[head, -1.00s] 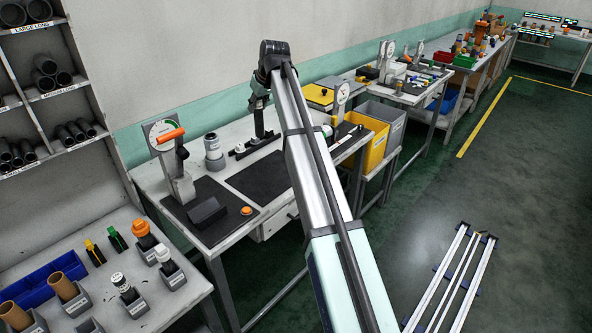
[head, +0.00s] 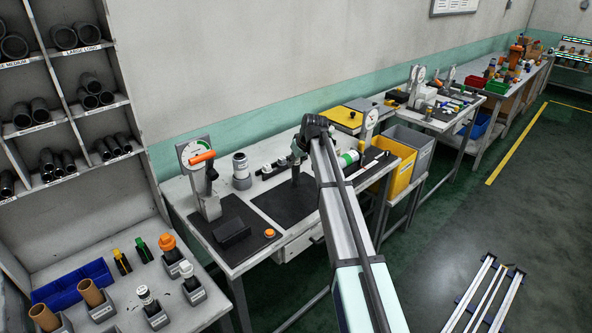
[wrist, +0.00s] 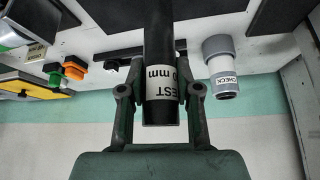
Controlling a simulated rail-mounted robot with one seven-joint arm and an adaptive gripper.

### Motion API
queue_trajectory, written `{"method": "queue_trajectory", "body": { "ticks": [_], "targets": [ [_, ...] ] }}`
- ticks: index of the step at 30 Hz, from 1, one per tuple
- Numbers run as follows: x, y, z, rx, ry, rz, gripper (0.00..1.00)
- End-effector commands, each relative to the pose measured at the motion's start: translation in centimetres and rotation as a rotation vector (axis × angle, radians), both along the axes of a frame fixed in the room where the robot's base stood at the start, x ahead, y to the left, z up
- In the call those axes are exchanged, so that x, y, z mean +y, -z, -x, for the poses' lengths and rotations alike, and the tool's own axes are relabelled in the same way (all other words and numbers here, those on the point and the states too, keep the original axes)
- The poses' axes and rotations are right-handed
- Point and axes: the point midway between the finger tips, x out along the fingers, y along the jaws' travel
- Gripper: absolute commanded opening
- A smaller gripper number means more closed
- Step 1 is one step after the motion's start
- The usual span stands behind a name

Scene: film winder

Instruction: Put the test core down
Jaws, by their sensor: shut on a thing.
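The test core is a black tube with a white label reading "TEST" and "0 mm"; it fills the middle of the wrist view (wrist: 159,45). My gripper (wrist: 160,90) is shut on it, one finger on each side near the label. In the head view the core (head: 296,174) shows as a dark upright piece below my gripper (head: 299,150), over the back of the black mat (head: 285,207) on the bench. I cannot tell whether its lower end touches the mat.
A grey holder marked CHECK (wrist: 223,78) stands close beside the core. A dial stand (head: 207,200) is at the bench's left. Coloured clips (wrist: 74,68) and a dark bar (wrist: 108,53) lie on the core's other side. Yellow and grey bins (head: 405,180) stand right.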

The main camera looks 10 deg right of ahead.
Motion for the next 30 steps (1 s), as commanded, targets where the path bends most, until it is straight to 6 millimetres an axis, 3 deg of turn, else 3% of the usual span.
{"method": "queue_trajectory", "body": {
  "ticks": [8,16,28,29,30],
  "targets": [
    [0.0,1.7,0.0,0.001,0.0,-0.001,0.0],
    [0.0,4.9,0.0,0.001,0.0,-0.001,0.0],
    [0.0,5.4,0.0,0.0,0.001,0.0,0.0],
    [0.0,5.3,0.0,0.0,0.0,0.0,0.43],
    [0.0,5.3,0.0,0.0,0.0,0.0,0.57]
  ]
}}
